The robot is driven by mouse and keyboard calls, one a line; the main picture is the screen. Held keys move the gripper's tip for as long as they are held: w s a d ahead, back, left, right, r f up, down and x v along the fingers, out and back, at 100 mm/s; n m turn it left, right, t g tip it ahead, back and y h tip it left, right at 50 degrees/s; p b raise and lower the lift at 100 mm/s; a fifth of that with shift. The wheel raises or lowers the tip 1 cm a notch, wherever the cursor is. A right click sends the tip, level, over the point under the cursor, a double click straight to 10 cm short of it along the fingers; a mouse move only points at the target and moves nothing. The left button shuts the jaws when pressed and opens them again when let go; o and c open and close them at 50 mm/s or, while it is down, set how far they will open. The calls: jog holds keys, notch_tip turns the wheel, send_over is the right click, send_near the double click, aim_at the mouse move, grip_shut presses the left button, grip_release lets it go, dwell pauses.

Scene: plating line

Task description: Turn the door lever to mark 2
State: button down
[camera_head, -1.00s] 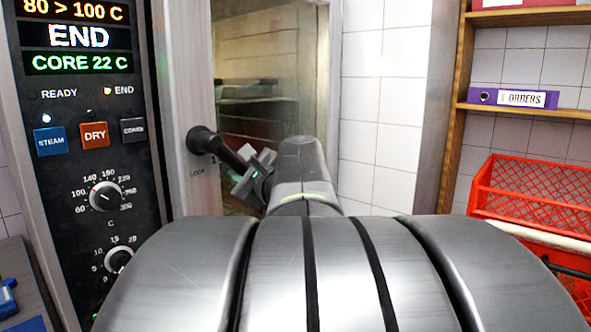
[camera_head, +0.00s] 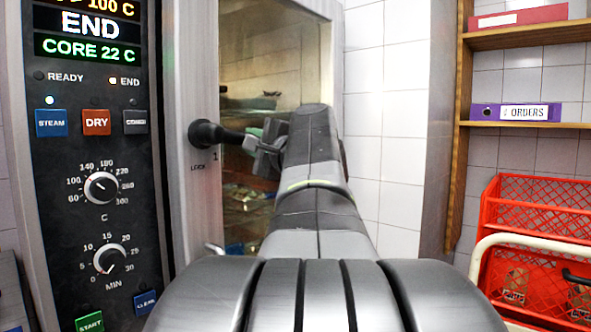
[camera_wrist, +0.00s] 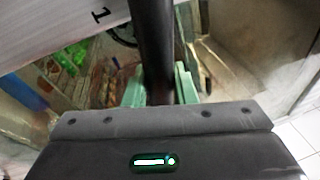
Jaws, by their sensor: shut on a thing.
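The black door lever (camera_head: 228,136) sticks out to the right from its round hub on the steel door frame, close to level. In the wrist view the lever (camera_wrist: 152,40) runs down as a dark bar between two green finger pads. My gripper (camera_head: 263,148) is shut on the lever's outer part; it also shows in the wrist view (camera_wrist: 158,88). A mark 1 (camera_head: 216,156) is printed just below the lever and shows in the wrist view too (camera_wrist: 101,16). A small label, hard to read, is left of it. I cannot see a mark 2.
The oven's control panel (camera_head: 92,235) with knobs and buttons stands left of the lever. The glass door (camera_head: 262,65) is behind my gripper. A white tiled wall (camera_head: 385,110), a shelf with a purple binder (camera_head: 516,112) and red crates (camera_head: 540,205) are to the right.

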jog(key=shift+w+r+n+y+b, duration=0.1)
jog(key=shift+r+n+y+b, duration=0.3)
jog(key=shift+r+n+b, duration=0.75)
jog(key=shift+f, duration=0.15)
jog(key=c, duration=1.2)
grip_release()
jog(key=shift+d, duration=0.1)
jog(key=v, duration=1.3)
jog(key=shift+s+d+b, duration=0.25)
jog(key=shift+d+b, duration=0.1)
jog(key=shift+b, duration=0.1)
jog(key=shift+n+g, duration=0.25)
jog(key=shift+g, duration=0.05)
jog(key=shift+p+x, duration=0.65)
jog(key=shift+x, duration=6.3)
jog(key=shift+d, duration=0.1)
